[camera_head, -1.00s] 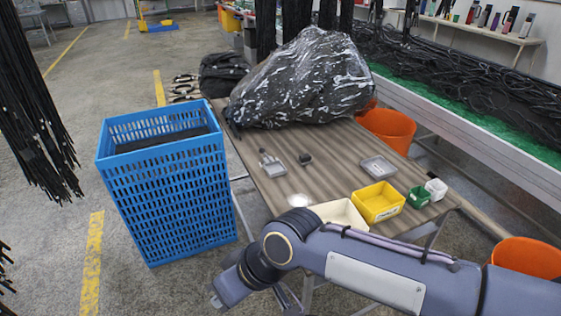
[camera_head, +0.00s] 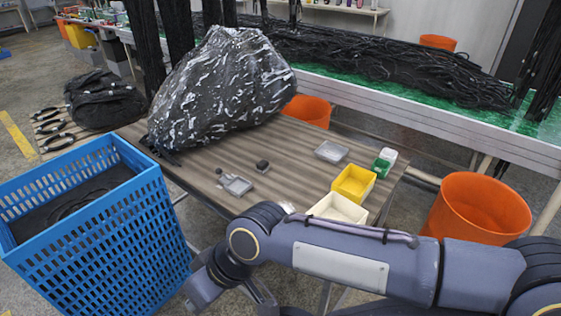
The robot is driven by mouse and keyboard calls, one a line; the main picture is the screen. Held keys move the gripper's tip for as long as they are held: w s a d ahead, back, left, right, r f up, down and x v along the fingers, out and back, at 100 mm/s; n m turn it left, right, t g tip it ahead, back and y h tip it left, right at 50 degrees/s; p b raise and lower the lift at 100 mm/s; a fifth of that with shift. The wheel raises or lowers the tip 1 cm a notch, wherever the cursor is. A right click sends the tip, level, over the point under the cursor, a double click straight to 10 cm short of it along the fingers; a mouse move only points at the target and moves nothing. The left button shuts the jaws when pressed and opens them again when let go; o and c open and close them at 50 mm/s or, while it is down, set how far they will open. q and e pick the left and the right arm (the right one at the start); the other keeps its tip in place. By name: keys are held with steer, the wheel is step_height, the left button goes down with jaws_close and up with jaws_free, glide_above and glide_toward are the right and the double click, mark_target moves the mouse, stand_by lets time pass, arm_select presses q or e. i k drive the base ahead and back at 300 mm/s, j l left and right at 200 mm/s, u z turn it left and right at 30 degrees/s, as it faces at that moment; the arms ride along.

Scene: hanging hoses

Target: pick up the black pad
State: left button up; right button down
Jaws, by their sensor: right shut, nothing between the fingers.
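A small black object (camera_head: 262,166), which looks like the black pad, lies on the brown ribbed table, just above and right of a small grey tray (camera_head: 237,186). My right arm comes in from the right across the lower part of the view. My right gripper (camera_head: 197,297) is low in the picture, between the blue crate and the near table edge. It is shut and empty, well apart from the black object. Its fingertips show poorly. My left gripper is not in view.
A large black plastic-wrapped bundle (camera_head: 222,88) covers the far left of the table. A yellow bin (camera_head: 354,184), a cream bin (camera_head: 337,209) and a clear tray (camera_head: 331,151) stand at the right. A blue crate (camera_head: 110,240) stands at the left. Orange tubs (camera_head: 478,207) stand nearby.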

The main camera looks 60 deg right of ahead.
mark_target(262, 166)
steer(key=i+z, duration=0.2)
steer(key=z, duration=0.25)
steer(key=i+z, duration=0.2)
steer(key=z, duration=0.25)
steer(key=i+z, duration=0.2)
steer(key=z, duration=0.25)
steer(key=i+j+z, duration=0.15)
steer(key=z, duration=0.3)
steer(key=i+j+z, duration=0.2)
steer(key=z, duration=0.3)
steer(key=i+z, duration=0.15)
steer(key=z, duration=0.25)
steer(key=i+z, duration=0.15)
steer(key=z, duration=0.25)
steer(key=i+j+z, duration=0.15)
steer(key=z, duration=0.3)
steer(key=i+j+z, duration=0.1)
steer(key=z, duration=0.3)
